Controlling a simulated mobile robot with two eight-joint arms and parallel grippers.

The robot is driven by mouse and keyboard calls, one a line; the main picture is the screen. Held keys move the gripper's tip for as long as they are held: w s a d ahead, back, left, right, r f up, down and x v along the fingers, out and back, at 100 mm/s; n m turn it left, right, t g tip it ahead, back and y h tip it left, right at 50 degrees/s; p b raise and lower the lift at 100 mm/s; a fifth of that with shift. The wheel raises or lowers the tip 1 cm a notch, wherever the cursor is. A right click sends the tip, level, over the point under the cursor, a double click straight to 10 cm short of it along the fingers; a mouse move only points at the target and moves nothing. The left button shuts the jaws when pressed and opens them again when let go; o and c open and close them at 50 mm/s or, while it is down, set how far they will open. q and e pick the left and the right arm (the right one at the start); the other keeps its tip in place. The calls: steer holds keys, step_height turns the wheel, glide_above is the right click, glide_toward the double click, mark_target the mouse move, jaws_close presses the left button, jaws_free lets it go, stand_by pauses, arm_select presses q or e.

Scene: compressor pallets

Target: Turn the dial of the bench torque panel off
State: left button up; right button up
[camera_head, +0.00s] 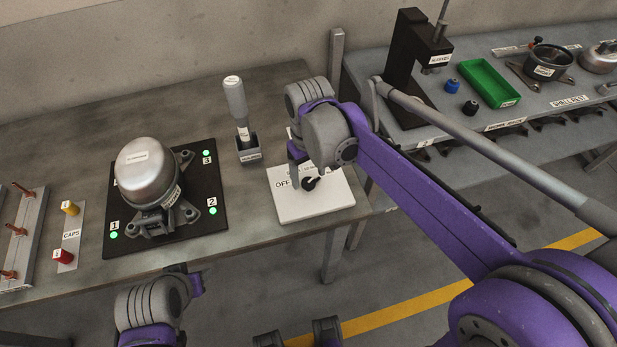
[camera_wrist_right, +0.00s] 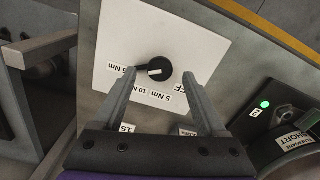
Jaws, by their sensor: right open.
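The bench torque panel (camera_head: 330,205) is a white plate on the front right part of the workbench, with a black dial (camera_head: 311,183) and printed labels around it. In the right wrist view the dial (camera_wrist_right: 153,72) carries a white pointer mark; I cannot tell surely which label it points at. "OFF" and Nm labels are partly visible. My right gripper (camera_wrist_right: 158,77) is open, its two fingertips on either side of the dial; contact is not clear. In the head view my right wrist hides part of the panel. My left arm's wrist shows at the bottom left; its fingers are unclear.
A silver compressor (camera_head: 147,177) stands on a black pallet (camera_head: 120,245) with green lights, left of the panel. A grey-handled tool stands in a dark holder (camera_head: 249,150) behind the panel. A second bench with a green tray (camera_head: 490,84) is at right.

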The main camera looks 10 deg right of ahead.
steer(key=shift+f, duration=1.05)
jaws_close()
